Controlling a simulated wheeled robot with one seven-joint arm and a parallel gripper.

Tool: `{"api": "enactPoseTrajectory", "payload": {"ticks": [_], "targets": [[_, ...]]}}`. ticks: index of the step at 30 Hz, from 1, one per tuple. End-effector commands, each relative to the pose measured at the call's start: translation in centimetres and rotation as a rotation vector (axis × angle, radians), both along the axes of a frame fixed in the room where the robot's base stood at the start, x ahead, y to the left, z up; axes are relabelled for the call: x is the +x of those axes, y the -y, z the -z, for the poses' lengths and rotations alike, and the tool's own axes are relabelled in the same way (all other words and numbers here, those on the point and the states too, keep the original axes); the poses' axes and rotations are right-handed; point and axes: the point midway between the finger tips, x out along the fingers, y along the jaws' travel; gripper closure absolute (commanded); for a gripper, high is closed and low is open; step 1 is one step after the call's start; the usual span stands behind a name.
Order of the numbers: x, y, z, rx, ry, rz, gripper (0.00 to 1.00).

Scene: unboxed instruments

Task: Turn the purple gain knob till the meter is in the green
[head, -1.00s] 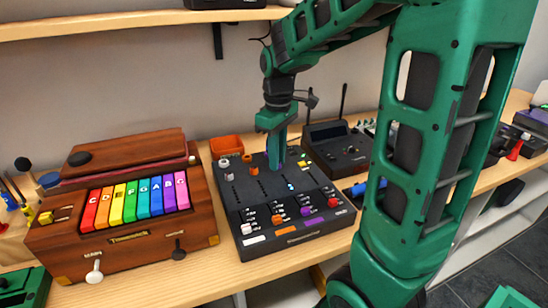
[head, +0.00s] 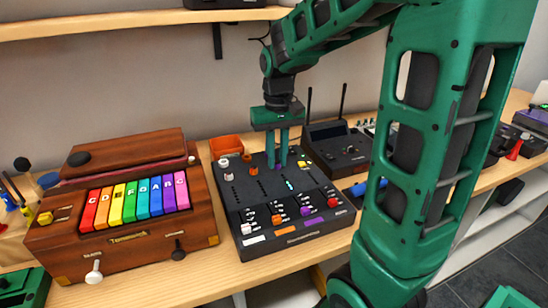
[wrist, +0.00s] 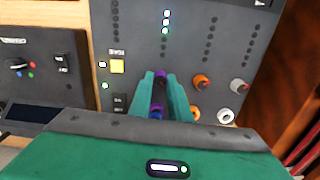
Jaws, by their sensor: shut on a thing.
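The black mixer (head: 240,200) lies on the bench, with columns of knobs along its far side. My gripper (head: 278,165) points straight down over its purple column. In the wrist view my gripper (wrist: 161,76) is shut on a purple knob (wrist: 161,78), one fingertip on each side. A second purple knob (wrist: 156,113) shows between the fingers, behind the first. The knob's pointer and any label are hidden. The meter (wrist: 166,22) in the same column has a few lit whitish-blue segments; it also shows in the head view (head: 290,184). Its zones are too small to tell.
Orange knobs (wrist: 201,82) and white knobs (wrist: 226,116) stand close beside my fingers. A yellow button (wrist: 117,66) is on the other side. An orange tray (head: 226,145) and a dark radio-like unit (head: 335,145) stand nearby. A wooden keyboard box (head: 120,215) is at left.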

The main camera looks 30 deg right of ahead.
Motion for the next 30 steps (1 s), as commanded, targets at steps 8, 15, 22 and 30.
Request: {"api": "enactPoseTrajectory", "payload": {"ticks": [8,15,22,30], "targets": [[0.13,0.0,-0.11,0.0,0.005,0.093,1.0],[0.15,-0.03,-0.12,0.0,0.005,0.111,1.0],[0.17,-0.06,-0.13,0.0,0.005,0.11,1.0],[0.11,-0.07,-0.08,0.0,0.003,0.11,0.65]]}}
